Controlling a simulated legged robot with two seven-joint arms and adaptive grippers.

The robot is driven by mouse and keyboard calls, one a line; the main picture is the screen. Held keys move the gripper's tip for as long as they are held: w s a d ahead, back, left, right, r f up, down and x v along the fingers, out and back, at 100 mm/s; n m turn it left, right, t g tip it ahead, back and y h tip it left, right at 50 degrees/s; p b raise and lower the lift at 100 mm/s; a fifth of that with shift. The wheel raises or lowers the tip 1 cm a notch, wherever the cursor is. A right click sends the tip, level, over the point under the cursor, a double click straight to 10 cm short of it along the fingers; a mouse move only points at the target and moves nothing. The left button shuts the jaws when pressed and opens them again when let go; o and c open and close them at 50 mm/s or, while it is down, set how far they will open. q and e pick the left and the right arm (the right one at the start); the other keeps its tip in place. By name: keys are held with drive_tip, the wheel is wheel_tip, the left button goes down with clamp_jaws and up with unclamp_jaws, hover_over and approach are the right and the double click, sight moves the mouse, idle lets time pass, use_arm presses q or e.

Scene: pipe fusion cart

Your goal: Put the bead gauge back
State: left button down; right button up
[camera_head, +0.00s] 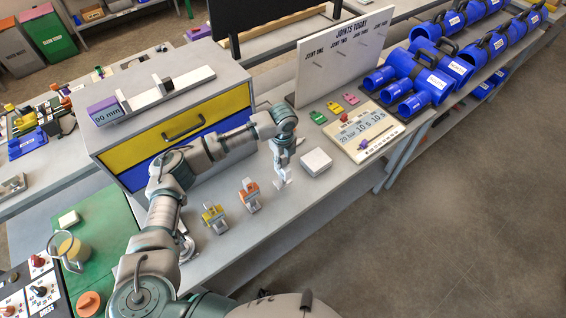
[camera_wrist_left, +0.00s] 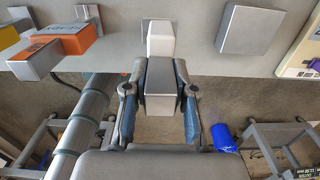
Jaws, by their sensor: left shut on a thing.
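My left gripper (camera_head: 282,170) reaches down over the front part of the grey bench top. In the left wrist view, its two fingers (camera_wrist_left: 159,108) are shut on a grey block with a white end (camera_wrist_left: 160,40), which looks like a bead gauge. In the head view, the white lower part of this gauge (camera_head: 282,182) shows under the fingers. I cannot tell whether it touches the bench. An orange gauge (camera_head: 249,196) and a yellow gauge (camera_head: 214,217) stand to its left. My right gripper is not in view.
A light square block (camera_head: 316,161) lies just right of the gripper. Beyond it is a cream board (camera_head: 363,131) with writing. A drawer cabinet (camera_head: 135,152) stands behind my arm. A "Joints today" board (camera_head: 343,62) and blue pipe clamps (camera_head: 418,82) are farther right.

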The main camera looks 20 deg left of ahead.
use_arm(q)
drive_tip(key=shift+w+a+f, duration=0.1)
drive_tip(key=shift+w+a, duration=0.1)
drive_tip(key=shift+w, duration=0.2)
wheel_tip(320, 180, down, 3)
drive_tip(key=shift+s+d+r+p, duration=0.1)
drive_tip(key=shift+s+d+p, duration=0.05)
drive_tip(key=shift+p, duration=0.25)
drive_tip(key=shift+d+f, duration=0.15)
drive_tip(key=shift+f, duration=0.05)
drive_tip(key=c, duration=1)
unclamp_jaws()
drive_tip(key=shift+o, duration=0.2)
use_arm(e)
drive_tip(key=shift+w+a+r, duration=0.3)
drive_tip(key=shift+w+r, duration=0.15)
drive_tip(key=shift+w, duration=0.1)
use_arm(q)
drive_tip(key=shift+a, duration=0.2)
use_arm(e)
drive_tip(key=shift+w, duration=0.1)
use_arm(q)
drive_tip(key=r, duration=0.6)
drive_tip(key=r+b, duration=0.1)
drive_tip(key=r, duration=0.5)
drive_tip(key=shift+s+d, duration=0.1)
drive_tip(key=shift+d, duration=0.1)
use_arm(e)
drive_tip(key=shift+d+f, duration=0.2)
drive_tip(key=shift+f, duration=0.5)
